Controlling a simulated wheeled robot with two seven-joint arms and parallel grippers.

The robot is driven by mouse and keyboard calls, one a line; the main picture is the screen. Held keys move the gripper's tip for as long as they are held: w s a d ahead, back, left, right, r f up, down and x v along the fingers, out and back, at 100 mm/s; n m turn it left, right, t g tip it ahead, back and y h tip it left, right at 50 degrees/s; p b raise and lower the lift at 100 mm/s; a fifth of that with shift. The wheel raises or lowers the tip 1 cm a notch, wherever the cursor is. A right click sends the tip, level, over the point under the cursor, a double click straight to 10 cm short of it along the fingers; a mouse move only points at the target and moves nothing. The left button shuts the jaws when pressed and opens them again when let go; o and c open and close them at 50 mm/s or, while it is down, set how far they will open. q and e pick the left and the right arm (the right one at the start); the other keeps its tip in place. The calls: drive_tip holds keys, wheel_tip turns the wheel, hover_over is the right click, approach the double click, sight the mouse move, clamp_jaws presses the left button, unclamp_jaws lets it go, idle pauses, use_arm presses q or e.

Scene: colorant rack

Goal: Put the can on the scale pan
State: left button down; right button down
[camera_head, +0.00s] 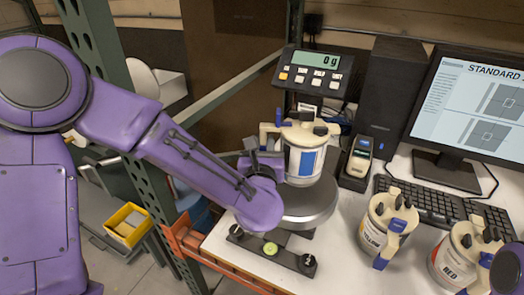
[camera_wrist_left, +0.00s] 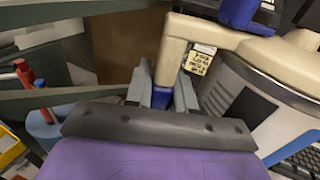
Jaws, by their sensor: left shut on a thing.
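A white can (camera_head: 305,163) with a blue label and a beige lid is upright over the round metal scale pan (camera_head: 318,205). The scale display (camera_head: 316,60) reads 0 g. I cannot tell whether there is a gap between the can's base and the pan. My left gripper (camera_head: 262,150) is shut on the can's beige handle, at its left side. In the left wrist view, the fingers (camera_wrist_left: 163,95) close around the handle, and the can (camera_wrist_left: 250,105) fills the right. My right gripper is out of view.
A can marked yellow (camera_head: 376,232) and a can marked red (camera_head: 458,262) stand on the white table to the right. A green metal post (camera_head: 95,45) is at left.

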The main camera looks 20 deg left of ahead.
use_arm(q)
drive_tip(key=f+p, duration=0.1)
drive_tip(key=a+f, duration=0.1)
drive_tip(key=f, duration=0.1)
drive_tip(key=shift+s+f+p, duration=0.1)
drive_tip(key=shift+f+p, duration=0.1)
drive_tip(key=shift+p, duration=0.15)
drive_tip(key=shift+f, duration=0.25)
drive_tip(key=shift+w+d, duration=0.1)
drive_tip(key=shift+w, duration=0.15)
drive_tip(key=shift+s+f+b, duration=0.1)
drive_tip(key=shift+s+b, duration=0.05)
drive_tip(key=shift+b, duration=0.2)
drive_tip(key=c, duration=1)
unclamp_jaws()
drive_tip(key=shift+o, duration=0.2)
